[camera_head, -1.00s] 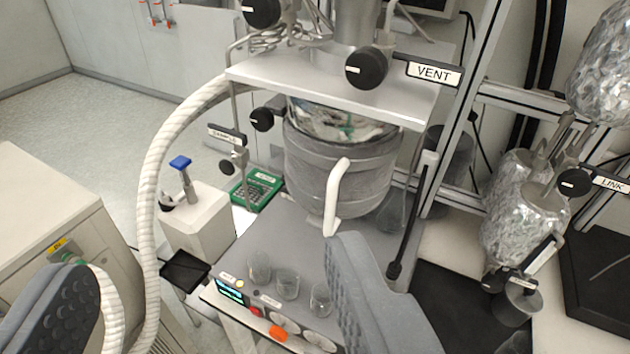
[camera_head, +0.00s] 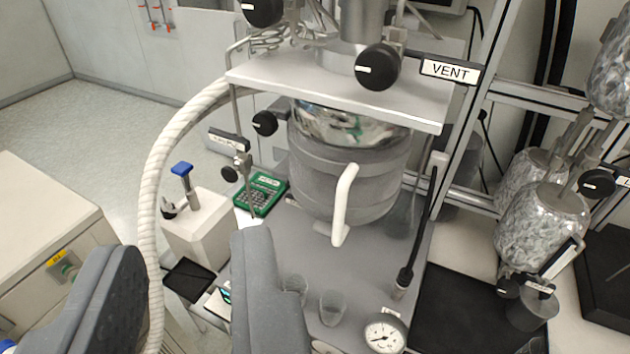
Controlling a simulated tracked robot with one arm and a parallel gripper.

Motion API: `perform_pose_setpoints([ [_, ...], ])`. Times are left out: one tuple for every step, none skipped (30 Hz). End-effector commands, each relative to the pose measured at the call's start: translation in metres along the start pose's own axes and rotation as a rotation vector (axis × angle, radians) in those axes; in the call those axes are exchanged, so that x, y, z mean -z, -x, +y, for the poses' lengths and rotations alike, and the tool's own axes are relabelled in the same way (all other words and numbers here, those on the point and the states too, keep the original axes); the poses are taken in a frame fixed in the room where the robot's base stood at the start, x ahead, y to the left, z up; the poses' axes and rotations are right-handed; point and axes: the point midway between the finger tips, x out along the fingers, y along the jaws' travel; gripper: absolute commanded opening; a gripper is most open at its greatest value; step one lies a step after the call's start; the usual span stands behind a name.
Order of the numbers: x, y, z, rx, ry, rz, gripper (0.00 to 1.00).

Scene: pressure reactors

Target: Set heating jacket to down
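The heating jacket (camera_head: 318,175) is a grey cylinder around the reactor vessel, right of the picture's middle, under a silver plate. The vessel's shiny upper wall (camera_head: 345,122) shows above the jacket's rim. A white bent handle (camera_head: 345,203) stands out from the jacket's front. My gripper (camera_head: 185,252) is open, with one grey finger at the lower left and the other at the lower middle. Nothing is between the fingers close to me. The right finger is lower in the picture than the handle and to its left, apart from it in the picture. It hides part of the bench front.
The silver plate (camera_head: 400,100) carries the VENT valve knob (camera_head: 377,67). A thick white hose (camera_head: 165,160) curves down on the left. Small glasses (camera_head: 333,308) and a round gauge (camera_head: 384,334) are at the bench front. A black rod (camera_head: 422,225) stands right of the jacket.

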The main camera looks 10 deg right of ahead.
Motion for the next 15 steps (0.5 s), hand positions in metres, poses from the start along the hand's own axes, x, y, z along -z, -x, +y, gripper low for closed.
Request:
perform_pose_setpoints([
  [-0.001,-0.019,-0.003,0.018,-0.012,0.003,0.23],
  [-0.001,-0.030,-0.005,0.028,-0.021,0.015,0.23],
  [-0.004,-0.045,-0.006,0.039,-0.035,0.029,0.23],
  [-0.005,-0.056,-0.008,0.045,-0.045,0.043,0.23],
  [-0.009,-0.068,-0.009,0.050,-0.056,0.053,0.23],
  [-0.012,-0.082,-0.009,0.053,-0.069,0.069,0.23],
  [-0.015,-0.092,-0.009,0.052,-0.081,0.084,0.23],
  [-0.019,-0.102,-0.009,0.050,-0.091,0.093,0.23],
  [-0.026,-0.114,-0.008,0.044,-0.107,0.106,0.23],
  [-0.030,-0.123,-0.006,0.036,-0.116,0.120,0.23],
  [-0.035,-0.131,-0.005,0.028,-0.126,0.128,0.23],
  [-0.043,-0.142,-0.003,0.014,-0.137,0.140,0.23],
  [-0.049,-0.149,0.000,0.000,-0.146,0.150,0.23],
  [-0.056,-0.156,0.002,-0.014,-0.154,0.156,0.23],
  [-0.064,-0.164,0.006,-0.037,-0.163,0.166,0.23],
])
